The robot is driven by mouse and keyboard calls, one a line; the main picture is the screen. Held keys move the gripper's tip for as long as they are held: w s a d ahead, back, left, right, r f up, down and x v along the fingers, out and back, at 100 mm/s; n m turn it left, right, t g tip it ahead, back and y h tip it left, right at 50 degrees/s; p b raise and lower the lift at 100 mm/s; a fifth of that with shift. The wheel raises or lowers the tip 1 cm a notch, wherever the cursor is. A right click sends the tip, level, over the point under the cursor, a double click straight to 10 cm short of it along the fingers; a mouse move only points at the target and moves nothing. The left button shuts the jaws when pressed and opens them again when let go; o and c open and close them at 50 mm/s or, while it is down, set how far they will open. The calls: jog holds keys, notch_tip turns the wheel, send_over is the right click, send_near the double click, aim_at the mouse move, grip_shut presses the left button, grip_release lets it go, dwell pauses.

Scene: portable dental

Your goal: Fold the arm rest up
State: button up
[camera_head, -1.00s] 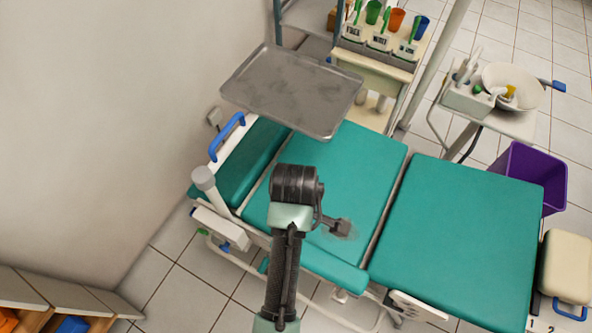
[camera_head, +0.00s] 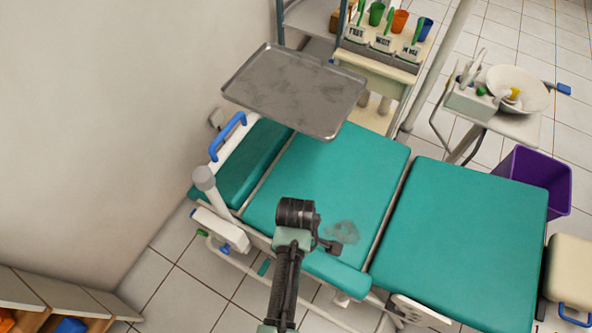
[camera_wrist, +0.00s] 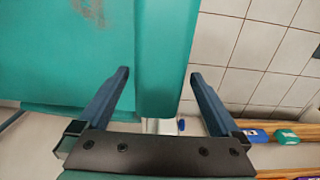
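The arm rest (camera_head: 338,274) is a long teal pad along the near edge of the teal dental chair (camera_head: 330,180), lying roughly level with the seat. It also shows in the wrist view (camera_wrist: 166,45), running away from me beside the wider seat (camera_wrist: 70,50). My gripper (camera_head: 334,246) is above that near edge, partly hidden by my wrist in the head view. In the wrist view my gripper (camera_wrist: 158,76) is open, its two blue fingers apart with the arm rest's near end between them in the picture. Contact cannot be told.
A grey metal tray (camera_head: 293,90) overhangs the chair's back. A pale post (camera_head: 208,186) stands at the chair's left. A wall (camera_head: 100,130) is at left, low shelves (camera_head: 60,297) at lower left. Tiled floor (camera_head: 190,290) is open in front of the chair.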

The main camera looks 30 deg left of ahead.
grip_shut()
dwell(0.3)
jog(key=shift+r, duration=0.1)
